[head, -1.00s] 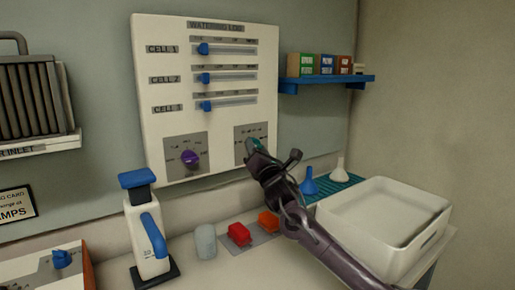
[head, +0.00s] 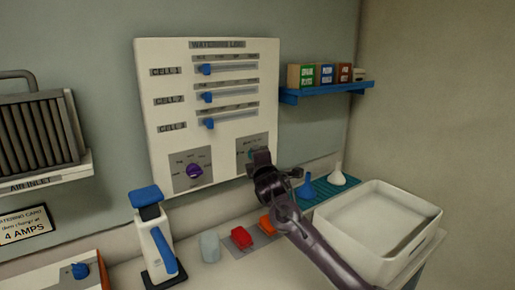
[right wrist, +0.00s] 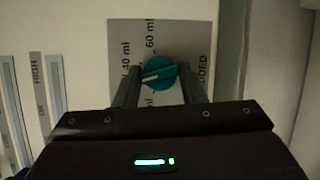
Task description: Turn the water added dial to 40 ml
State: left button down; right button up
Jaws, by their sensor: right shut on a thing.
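The water added dial (right wrist: 158,72) is a round teal knob with a white pointer mark, on a grey plate (right wrist: 190,35) of the white panel. In the right wrist view the mark points left, towards the side where "40 ml" is printed; "60 ml" is printed above the knob. Whether it lines up exactly with 40 ml I cannot tell. My right gripper (right wrist: 160,88) is shut on the dial, one finger on each side. My left gripper is not in view.
The watering log panel (head: 220,130) also holds a purple dial (head: 194,171) and three blue sliders. Below stand a white bottle with a blue top (head: 152,235), a grey cup (head: 210,247), red and orange blocks, funnels and a white tub (head: 430,232) at right.

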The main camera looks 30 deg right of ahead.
jog(key=shift+d+r+m+g+y+p, duration=0.15)
jog(key=shift+m+g+y+p, duration=0.3)
jog(key=shift+m+p, duration=0.9)
jog(key=shift+r+m+g+y+p, duration=0.15)
jog(key=shift+m+g+y+p, duration=0.5)
jog(key=shift+p, duration=1.25)
jog(key=shift+d+r+m+g+y+p, duration=0.1)
jog(key=shift+r+m+g+y+p, duration=0.1)
jog(key=shift+m+p, duration=1.25)
jog(key=shift+f, duration=0.1)
jog(key=o, duration=1)
jog(key=shift+f, duration=0.1)
jog(key=shift+c, duration=0.2)
jog(key=shift+a, duration=0.1)
jog(key=b+v, duration=0.1)
jog(key=v, duration=0.6)
jog(key=shift+s+b, duration=0.35)
jog(key=shift+b, duration=0.05)
